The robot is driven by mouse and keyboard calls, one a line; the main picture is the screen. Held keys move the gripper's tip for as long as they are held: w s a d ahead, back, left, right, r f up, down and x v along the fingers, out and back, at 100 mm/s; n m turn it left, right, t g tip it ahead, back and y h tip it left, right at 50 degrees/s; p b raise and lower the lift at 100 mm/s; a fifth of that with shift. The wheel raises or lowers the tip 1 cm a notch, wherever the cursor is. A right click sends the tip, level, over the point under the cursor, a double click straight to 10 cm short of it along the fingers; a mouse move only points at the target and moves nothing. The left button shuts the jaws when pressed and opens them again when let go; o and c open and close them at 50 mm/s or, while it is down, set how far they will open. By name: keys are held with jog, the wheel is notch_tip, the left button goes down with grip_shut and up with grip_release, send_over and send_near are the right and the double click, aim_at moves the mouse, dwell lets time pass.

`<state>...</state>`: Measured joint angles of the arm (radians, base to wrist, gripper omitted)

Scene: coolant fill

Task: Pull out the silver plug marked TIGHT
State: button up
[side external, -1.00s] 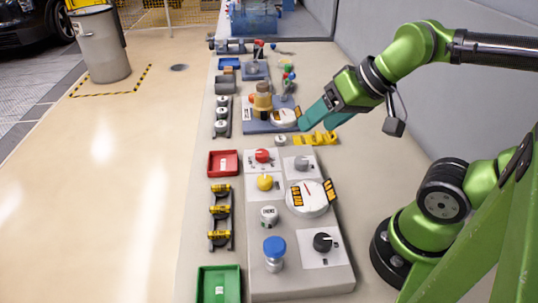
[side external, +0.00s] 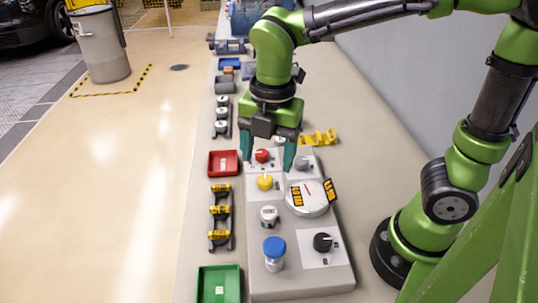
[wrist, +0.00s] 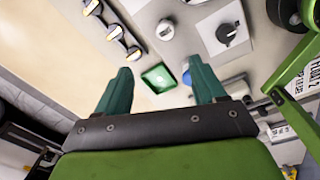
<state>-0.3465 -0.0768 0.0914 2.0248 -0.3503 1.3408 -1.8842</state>
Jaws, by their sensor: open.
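A small silver-white round plug (side external: 269,214) with dark lettering stands on the grey panel (side external: 307,274), between the yellow knob (side external: 265,182) and a blue-capped bottle (side external: 274,247). Its lettering is too small to read, so I cannot confirm TIGHT. A silver round piece (wrist: 165,30), likely the same plug, shows in the wrist view beyond my fingers. My gripper (side external: 267,163) is open and empty, fingers pointing down over the far end of the panel, near the red knob (side external: 262,156). The green fingers (wrist: 160,66) are wide apart in the wrist view.
A large dial (side external: 308,198) and a black knob (side external: 323,243) are right of the plug. A rack of yellow-topped pieces (side external: 220,211), a red tray (side external: 223,163) and a green tray (side external: 219,285) lie left. A rack of silver caps (side external: 221,115) stands farther back.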

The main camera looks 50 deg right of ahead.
aim_at(268, 210)
notch_tip(268, 210, down, 16)
jog(key=n, duration=0.7)
dwell(0.4)
jog(key=c, duration=1)
jog(key=shift+r, duration=0.1)
jog(key=shift+r, duration=0.25)
jog(key=shift+r, duration=2.15)
